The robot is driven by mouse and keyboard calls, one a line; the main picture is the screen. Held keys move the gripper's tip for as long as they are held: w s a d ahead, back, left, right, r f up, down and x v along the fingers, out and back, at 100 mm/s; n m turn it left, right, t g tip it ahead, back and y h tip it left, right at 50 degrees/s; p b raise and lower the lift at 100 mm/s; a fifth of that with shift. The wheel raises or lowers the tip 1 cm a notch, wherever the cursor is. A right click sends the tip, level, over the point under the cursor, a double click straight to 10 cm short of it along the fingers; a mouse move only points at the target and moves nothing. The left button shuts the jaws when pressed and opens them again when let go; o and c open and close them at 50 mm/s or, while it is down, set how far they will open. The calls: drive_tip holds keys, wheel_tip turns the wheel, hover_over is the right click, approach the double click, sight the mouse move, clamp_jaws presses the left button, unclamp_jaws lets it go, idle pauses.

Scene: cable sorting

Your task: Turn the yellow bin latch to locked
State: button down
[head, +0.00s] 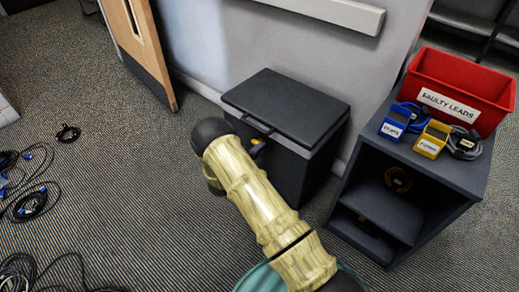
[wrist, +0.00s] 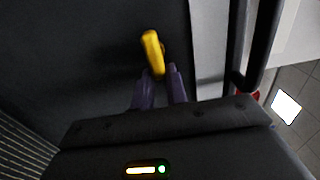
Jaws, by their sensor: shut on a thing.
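The yellow latch (wrist: 152,48) is a short bar on the dark front of the bin in the wrist view. It stands near upright in that picture, tilted slightly, with its lower end between my fingertips. My gripper (wrist: 162,73) has its two purple-grey fingers shut on that end. In the head view the black bin (head: 285,105) stands against the wall with its lid down. A small bit of the yellow latch (head: 255,141) shows just below the lid handle; my arm hides most of the bin's front and my gripper.
A dark shelf unit (head: 450,172) stands right of the bin, carrying a red "FAULTY LEADS" bin (head: 460,82), a blue tagged item (head: 395,122) and a yellow one (head: 432,140). Loose cables (head: 30,205) lie on the carpet at left. A wooden door (head: 140,40) stands open behind.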

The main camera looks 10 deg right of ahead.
drive_tip(key=c, duration=1.4)
unclamp_jaws()
drive_tip(key=shift+s, duration=0.1)
drive_tip(key=p+v, duration=0.6)
drive_tip(key=v, duration=1.1)
drive_tip(key=shift+a, duration=0.15)
